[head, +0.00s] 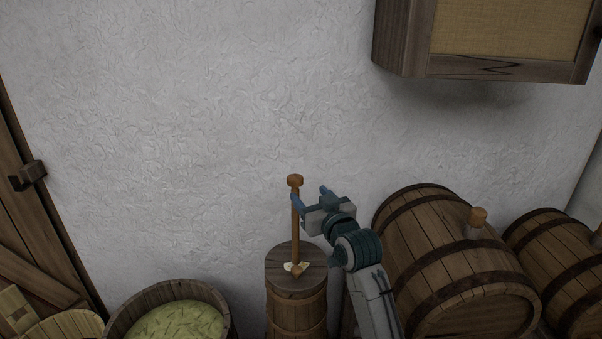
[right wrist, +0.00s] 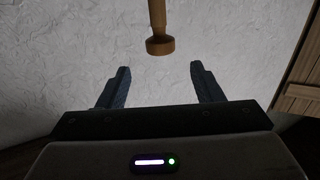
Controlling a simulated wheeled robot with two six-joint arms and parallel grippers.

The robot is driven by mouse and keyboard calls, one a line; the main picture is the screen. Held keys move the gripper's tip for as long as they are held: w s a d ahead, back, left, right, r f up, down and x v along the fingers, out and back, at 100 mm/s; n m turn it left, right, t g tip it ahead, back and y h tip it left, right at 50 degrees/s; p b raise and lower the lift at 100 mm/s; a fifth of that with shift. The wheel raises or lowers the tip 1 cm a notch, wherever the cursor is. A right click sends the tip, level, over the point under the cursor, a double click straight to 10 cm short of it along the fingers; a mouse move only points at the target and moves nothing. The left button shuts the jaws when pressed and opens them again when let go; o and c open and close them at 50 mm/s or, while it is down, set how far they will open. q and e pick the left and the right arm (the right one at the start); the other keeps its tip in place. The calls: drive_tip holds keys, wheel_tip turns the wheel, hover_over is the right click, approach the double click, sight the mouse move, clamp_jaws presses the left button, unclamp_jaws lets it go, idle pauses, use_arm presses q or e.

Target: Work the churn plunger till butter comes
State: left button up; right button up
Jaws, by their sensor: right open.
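The churn (head: 296,310) is a wooden, hooped tub with a dark round lid, standing against the wall at the bottom middle of the head view. Its plunger staff (head: 296,225) rises upright from the lid and ends in a round knob (head: 295,181). Pale yellowish bits (head: 290,267) lie on the lid around the staff's foot. My right gripper (head: 309,195) is open near the top of the staff, just below knob height. In the right wrist view the knob (right wrist: 160,46) appears just beyond and between the spread fingertips (right wrist: 160,72). My left gripper is out of view.
A wooden tub (head: 128,310) with greenish-yellow contents stands left of the churn. Large barrels (head: 430,248) lie on their sides to the right. A cabinet (head: 400,50) hangs at upper right. A wooden door (head: 25,225) is at far left. The wall between is bare.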

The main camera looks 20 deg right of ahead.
sight(298, 183)
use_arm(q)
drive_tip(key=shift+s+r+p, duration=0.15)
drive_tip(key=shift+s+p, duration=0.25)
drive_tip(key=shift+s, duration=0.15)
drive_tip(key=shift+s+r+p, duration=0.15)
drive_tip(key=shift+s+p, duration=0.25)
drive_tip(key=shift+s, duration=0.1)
use_arm(e)
drive_tip(key=w, duration=0.6)
drive_tip(key=w+a, duration=0.1)
drive_tip(key=w, duration=0.2)
drive_tip(key=shift+w+a, duration=0.1)
drive_tip(key=shift+w, duration=0.2)
